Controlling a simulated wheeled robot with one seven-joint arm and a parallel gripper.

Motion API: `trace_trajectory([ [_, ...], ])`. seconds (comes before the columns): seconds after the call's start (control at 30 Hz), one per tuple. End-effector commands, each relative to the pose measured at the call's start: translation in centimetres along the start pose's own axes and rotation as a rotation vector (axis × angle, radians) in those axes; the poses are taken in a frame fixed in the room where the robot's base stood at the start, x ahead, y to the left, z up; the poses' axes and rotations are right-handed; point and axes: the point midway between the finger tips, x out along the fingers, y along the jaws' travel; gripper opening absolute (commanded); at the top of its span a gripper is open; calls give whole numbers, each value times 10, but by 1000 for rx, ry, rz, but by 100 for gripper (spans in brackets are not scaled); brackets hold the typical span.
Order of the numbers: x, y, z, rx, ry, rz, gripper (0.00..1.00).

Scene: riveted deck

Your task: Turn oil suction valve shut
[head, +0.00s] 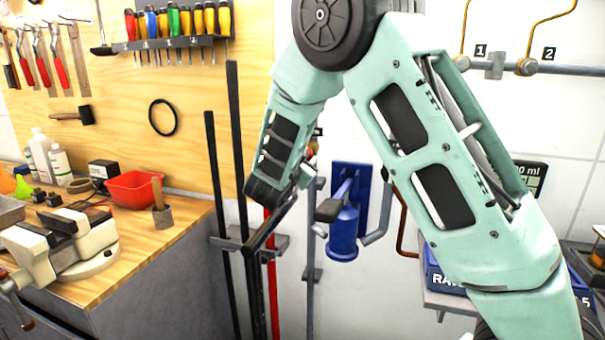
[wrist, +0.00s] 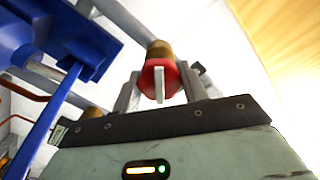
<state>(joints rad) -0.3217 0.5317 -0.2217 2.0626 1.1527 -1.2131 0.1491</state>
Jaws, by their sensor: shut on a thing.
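The valve I take for the oil suction valve (wrist: 160,78) has a red round handle with a pale grey bar across it and a brass body behind, on a grey pipe. In the wrist view it sits between the two fingers of my gripper (wrist: 163,90), which is shut on the handle. In the head view my gripper (head: 307,174) is at the wall pipe, just left of the blue pump. There only a small red bit of the valve (head: 311,149) shows, and my arm hides most of the grip.
The blue hand pump (head: 343,225) with its dark lever is close to the right of my gripper; it also fills the upper left of the wrist view (wrist: 85,35). Dark rods (head: 217,200) stand in a rack at left. A workbench (head: 150,240) with a vise is further left.

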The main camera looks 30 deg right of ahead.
Motion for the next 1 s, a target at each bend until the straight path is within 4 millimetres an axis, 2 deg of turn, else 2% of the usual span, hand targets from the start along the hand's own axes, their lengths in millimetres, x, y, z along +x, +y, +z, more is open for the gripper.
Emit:
trace_trajectory([
  [0.03, 0, 5, 6, 50, 1, 0, 20],
  [0.6, 0, 5, 6, 560, 1, 0, 20],
  [1.0, 0, 3, 3, 755, 0, 2, 20],
])
